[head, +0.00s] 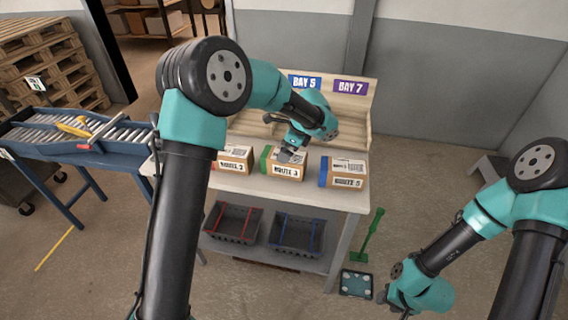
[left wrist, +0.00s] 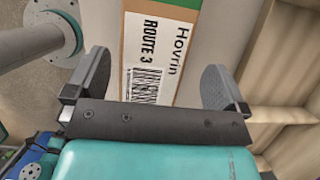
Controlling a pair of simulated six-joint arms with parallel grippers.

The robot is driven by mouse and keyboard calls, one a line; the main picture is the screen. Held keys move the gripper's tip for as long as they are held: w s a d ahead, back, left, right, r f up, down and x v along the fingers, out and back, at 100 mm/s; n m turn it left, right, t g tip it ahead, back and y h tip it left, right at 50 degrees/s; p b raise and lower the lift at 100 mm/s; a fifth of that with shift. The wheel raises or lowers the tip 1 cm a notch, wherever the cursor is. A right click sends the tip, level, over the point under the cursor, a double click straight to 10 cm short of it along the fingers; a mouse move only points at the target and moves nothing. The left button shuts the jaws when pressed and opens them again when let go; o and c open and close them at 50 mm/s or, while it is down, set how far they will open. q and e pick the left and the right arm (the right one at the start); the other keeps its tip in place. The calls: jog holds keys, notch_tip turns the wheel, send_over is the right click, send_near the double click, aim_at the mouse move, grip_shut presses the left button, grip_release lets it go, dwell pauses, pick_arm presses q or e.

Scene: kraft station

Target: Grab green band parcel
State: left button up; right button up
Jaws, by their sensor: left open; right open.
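The green band parcel (head: 285,170) is a brown box marked ROUTE 3, with a green band at its left end, in the middle of the front row on the bench. My left gripper (head: 290,152) is over it in the head view, partly hidden by its own wrist. In the left wrist view the open fingers (left wrist: 155,68) are on either side of the parcel, whose white label (left wrist: 150,60) reads Hovrin, ROUTE 3. I cannot tell whether they touch it. My right gripper (head: 388,298) is open and empty, low at the right, away from the bench.
A ROUTE 2 parcel (head: 235,158) stands to the left and a blue-banded parcel (head: 344,173) to the right. Behind is a wooden rack with DAY 5 (head: 305,83) and DAY 7 (head: 350,87) signs. Dark crates (head: 234,222) sit on the lower shelf. A roller conveyor (head: 75,130) is at left.

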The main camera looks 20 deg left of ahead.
pick_arm(q)
jog(key=shift+s+x, duration=0.15)
jog(key=shift+x, duration=1.15)
jog(key=shift+s+x, duration=0.15)
jog(key=shift+x, duration=1.15)
jog(key=shift+d+f, duration=0.1)
jog(key=shift+f, duration=0.2)
jog(key=c, duration=1.1)
jog(key=shift+r, duration=0.15)
jog(key=shift+r, duration=0.4)
jog(key=shift+s+d+r, duration=0.1)
jog(key=shift+s+r, duration=0.05)
jog(key=shift+r, duration=0.65)
jog(key=shift+s+r, duration=0.1)
jog(key=shift+r, duration=0.65)
jog(key=s+d+r, duration=0.1)
jog(key=s+d, duration=0.3)
jog(key=s, duration=1)
jog(key=shift+s+d+r, duration=0.2)
jog(key=shift+s, duration=0.2)
